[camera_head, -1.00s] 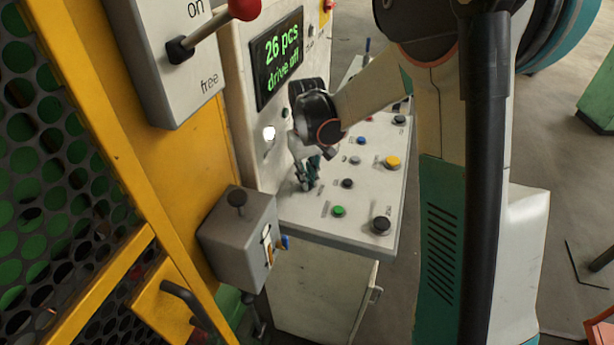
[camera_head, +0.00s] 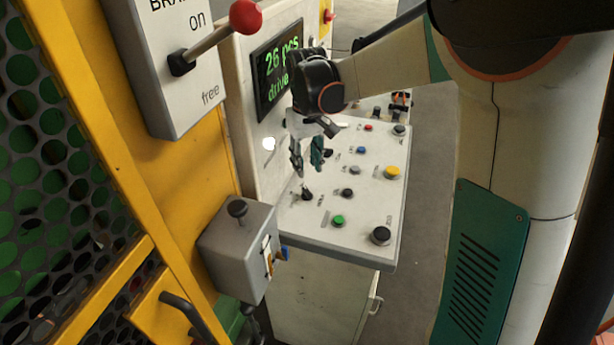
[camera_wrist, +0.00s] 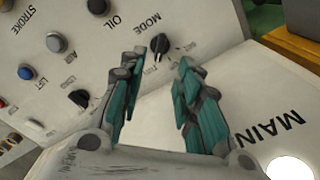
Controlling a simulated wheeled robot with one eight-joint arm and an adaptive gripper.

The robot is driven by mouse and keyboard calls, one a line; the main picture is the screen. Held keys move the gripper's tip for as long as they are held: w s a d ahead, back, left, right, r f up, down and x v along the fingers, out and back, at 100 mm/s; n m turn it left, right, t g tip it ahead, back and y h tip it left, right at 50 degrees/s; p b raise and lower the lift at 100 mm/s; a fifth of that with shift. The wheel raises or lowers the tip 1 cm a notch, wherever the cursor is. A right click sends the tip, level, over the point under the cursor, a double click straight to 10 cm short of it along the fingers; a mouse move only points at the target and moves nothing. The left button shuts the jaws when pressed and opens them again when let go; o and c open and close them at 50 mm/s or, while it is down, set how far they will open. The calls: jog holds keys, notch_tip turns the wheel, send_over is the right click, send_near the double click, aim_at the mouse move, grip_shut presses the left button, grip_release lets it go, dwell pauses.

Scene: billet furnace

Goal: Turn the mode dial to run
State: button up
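The mode dial (camera_wrist: 160,44) is a small black knob on the light panel, under the word MODE, which appears upside down in the wrist view. In the head view the dial (camera_head: 307,193) stands near the panel's left edge. I cannot tell which small label its pointer faces. My gripper (camera_wrist: 155,64) is open, its two teal fingers spread apart with nothing between them. In the wrist view the dial shows in the gap just beyond the fingertips. In the head view my gripper (camera_head: 307,172) hangs above the dial, apart from it.
A green button (camera_head: 338,221), a black knob (camera_head: 380,236) and a yellow button (camera_head: 392,173) share the panel. The upright display (camera_head: 277,66) behind is partly covered by my arm. A grey box (camera_head: 240,250) and a red-knobbed lever (camera_head: 245,16) are at the left.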

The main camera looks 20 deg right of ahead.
jog(key=shift+r, duration=1.65)
jog(key=s+r+m+t, duration=0.1)
jog(key=s+r+t, duration=0.2)
jog(key=s, duration=2)
jog(key=t, duration=0.4)
jog(key=shift+s+d+m, duration=0.2)
jog(key=shift+m, duration=0.1)
jog(key=shift+r, duration=0.1)
